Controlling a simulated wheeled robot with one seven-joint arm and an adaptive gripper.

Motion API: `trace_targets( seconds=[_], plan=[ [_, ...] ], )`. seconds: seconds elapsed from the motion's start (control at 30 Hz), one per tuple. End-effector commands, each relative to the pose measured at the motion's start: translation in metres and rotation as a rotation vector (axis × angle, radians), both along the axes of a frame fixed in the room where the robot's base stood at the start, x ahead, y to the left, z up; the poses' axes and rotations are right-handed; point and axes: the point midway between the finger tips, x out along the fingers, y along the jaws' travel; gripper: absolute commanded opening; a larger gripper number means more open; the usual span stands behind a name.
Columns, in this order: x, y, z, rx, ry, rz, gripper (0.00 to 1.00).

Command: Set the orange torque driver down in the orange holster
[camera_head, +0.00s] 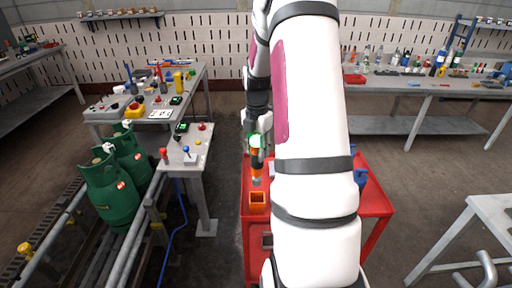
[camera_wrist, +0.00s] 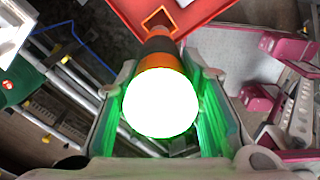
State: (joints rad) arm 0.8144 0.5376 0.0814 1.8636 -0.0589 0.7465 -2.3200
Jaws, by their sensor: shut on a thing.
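The orange torque driver (camera_head: 257,165) hangs upright in my gripper (camera_head: 256,143), with its glowing white-green top up and its dark tip down. The orange holster (camera_head: 258,200) is a square open box on the left part of the red cart, just below the driver's tip in the head view. In the wrist view, the jaws of my gripper (camera_wrist: 168,112) are shut around the driver (camera_wrist: 163,62), whose bright round end faces the camera. The holster's square opening (camera_wrist: 158,22) shows past the driver's tip. I cannot tell whether the tip is above the opening or inside it.
The red cart (camera_head: 372,192) stands in front of me, partly hidden by my arm. A grey control stand (camera_head: 187,155) with buttons is to the left, beside green gas cylinders (camera_head: 108,190) on a conveyor. A workbench (camera_head: 420,85) with bottles is at the back right.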

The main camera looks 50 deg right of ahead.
Motion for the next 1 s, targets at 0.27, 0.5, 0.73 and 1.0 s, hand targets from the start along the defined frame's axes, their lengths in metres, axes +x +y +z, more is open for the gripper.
trace_targets(
  seconds=[0.27,0.5,0.73,1.0],
  plan=[
    [-0.001,-0.001,0.004,-0.003,0.001,-0.002,0.0],
    [0.0,-0.002,-0.013,-0.002,0.005,-0.007,0.0],
    [0.0,-0.002,-0.034,-0.003,0.005,-0.006,0.0],
    [0.0,-0.002,-0.045,-0.004,0.004,-0.007,0.0]
  ],
)
